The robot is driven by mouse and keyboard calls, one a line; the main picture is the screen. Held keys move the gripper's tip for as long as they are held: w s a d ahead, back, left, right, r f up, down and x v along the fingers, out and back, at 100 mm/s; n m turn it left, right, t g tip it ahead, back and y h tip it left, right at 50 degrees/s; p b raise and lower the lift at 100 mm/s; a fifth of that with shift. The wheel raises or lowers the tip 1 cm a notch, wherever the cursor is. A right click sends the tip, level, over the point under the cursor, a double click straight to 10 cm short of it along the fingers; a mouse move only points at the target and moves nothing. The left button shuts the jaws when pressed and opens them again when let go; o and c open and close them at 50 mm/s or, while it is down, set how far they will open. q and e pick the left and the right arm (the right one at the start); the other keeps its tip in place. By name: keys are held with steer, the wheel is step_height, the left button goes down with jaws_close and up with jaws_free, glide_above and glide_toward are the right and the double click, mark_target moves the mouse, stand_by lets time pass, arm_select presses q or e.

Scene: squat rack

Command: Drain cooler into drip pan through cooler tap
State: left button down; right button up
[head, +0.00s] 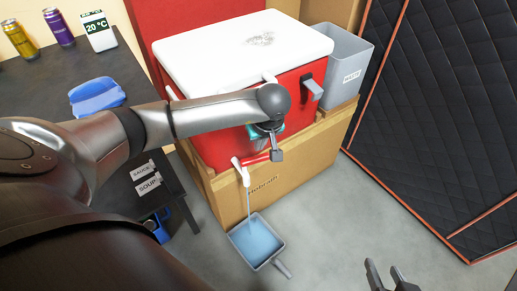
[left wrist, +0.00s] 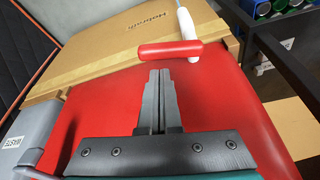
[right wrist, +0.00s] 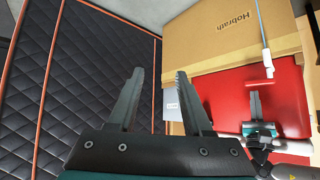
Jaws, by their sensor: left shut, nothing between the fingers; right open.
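The red cooler (head: 300,95) with its white lid (head: 240,42) sits on a cardboard box. Its white tap (head: 240,172) has a red lever (head: 256,159) pointing sideways. A thin bluish stream falls from the tap into the grey drip pan (head: 257,240) on the floor, where blue liquid shows. My left gripper (head: 276,154) is shut and empty in front of the cooler, close to the lever. In the left wrist view its fingertips (left wrist: 158,72) are apart from the red lever (left wrist: 157,50). My right gripper (head: 390,275) is open and empty, low at the right; its fingers (right wrist: 160,85) spread in the right wrist view.
A grey waste bin (head: 345,75) stands right of the cooler. A dark quilted panel (head: 440,100) closes off the right side. A dark table with cans (head: 60,28) and a blue container (head: 97,97) is at left. Grey floor lies open right of the pan.

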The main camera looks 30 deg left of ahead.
arm_select(q)
steer(key=shift+b+x, duration=0.65)
steer(key=shift+x, duration=0.65)
arm_select(e)
steer(key=shift+w+a+r+t+y, duration=0.15)
steer(key=shift+w+a+t+y, duration=0.2)
steer(key=shift+a+t, duration=0.3)
steer(key=shift+w+a+r+t+y, duration=0.15)
steer(key=shift+w+a+t+y, duration=0.15)
steer(key=shift+a+t, duration=0.35)
steer(key=shift+a, duration=0.15)
